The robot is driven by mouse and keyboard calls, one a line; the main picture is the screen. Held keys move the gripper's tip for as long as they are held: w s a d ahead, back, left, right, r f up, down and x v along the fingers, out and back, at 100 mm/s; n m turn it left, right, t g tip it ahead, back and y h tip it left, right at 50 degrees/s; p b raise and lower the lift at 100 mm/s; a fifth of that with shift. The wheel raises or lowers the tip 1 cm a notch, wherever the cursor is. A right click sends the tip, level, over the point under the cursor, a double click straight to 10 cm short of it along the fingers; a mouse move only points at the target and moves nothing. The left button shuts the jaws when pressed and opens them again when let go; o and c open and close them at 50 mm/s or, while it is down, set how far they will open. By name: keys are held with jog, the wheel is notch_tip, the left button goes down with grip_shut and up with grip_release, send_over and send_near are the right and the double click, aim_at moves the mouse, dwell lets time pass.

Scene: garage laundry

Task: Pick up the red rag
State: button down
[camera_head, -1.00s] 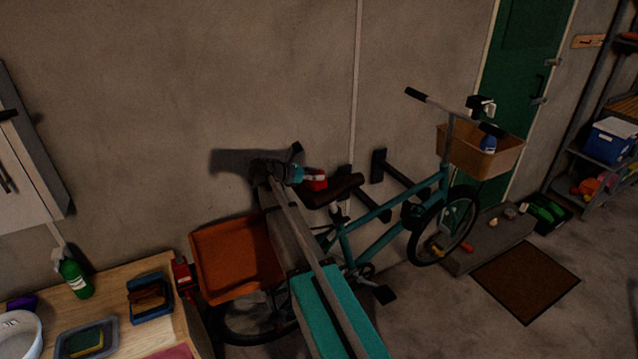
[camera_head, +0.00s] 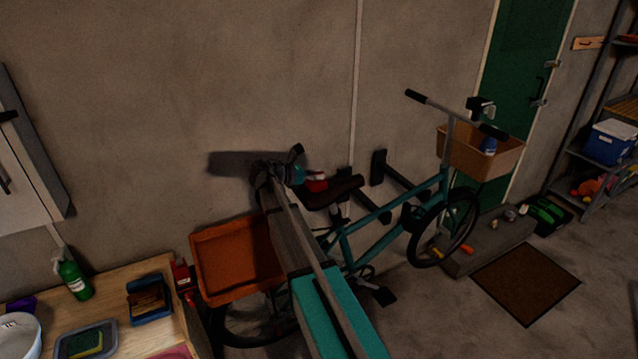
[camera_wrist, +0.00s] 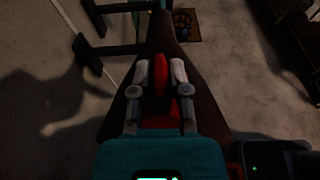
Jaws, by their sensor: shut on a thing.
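The red rag (camera_head: 316,184) shows at the end of my arm in the head view, at the bicycle's dark saddle (camera_head: 334,193). In the wrist view the red rag (camera_wrist: 159,78) is pinched upright between the two fingers of my gripper (camera_wrist: 160,72), with more red showing below between the finger bases. The brown saddle (camera_wrist: 187,66) lies behind the fingers there. I cannot tell whether the rag still touches it. In the head view my gripper (camera_head: 297,176) is partly hidden by my own arm.
The teal bicycle (camera_head: 370,228) stands by the wall, with a tan front basket (camera_head: 480,155) and an orange crate (camera_head: 235,262) at its rear. Black wall brackets (camera_head: 380,166) stick out nearby. A wooden counter (camera_head: 110,300) is at lower left. Floor right of the brown mat (camera_head: 527,281) is clear.

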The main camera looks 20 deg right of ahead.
jog(key=shift+r, duration=0.15)
dwell(0.3)
notch_tip(320, 180, up, 3)
jog(key=p, duration=0.2)
jog(key=shift+f+p, duration=0.2)
jog(key=shift+p, duration=0.2)
jog(key=s+d+r+p, duration=0.2)
jog(key=s+r+p, duration=0.3)
jog(key=s, duration=0.1)
jog(key=s+d+r+p, duration=0.2)
jog(key=s+r+p, duration=0.3)
jog(key=s, duration=0.2)
jog(key=shift+d, duration=0.35)
jog(key=shift+s, duration=0.1)
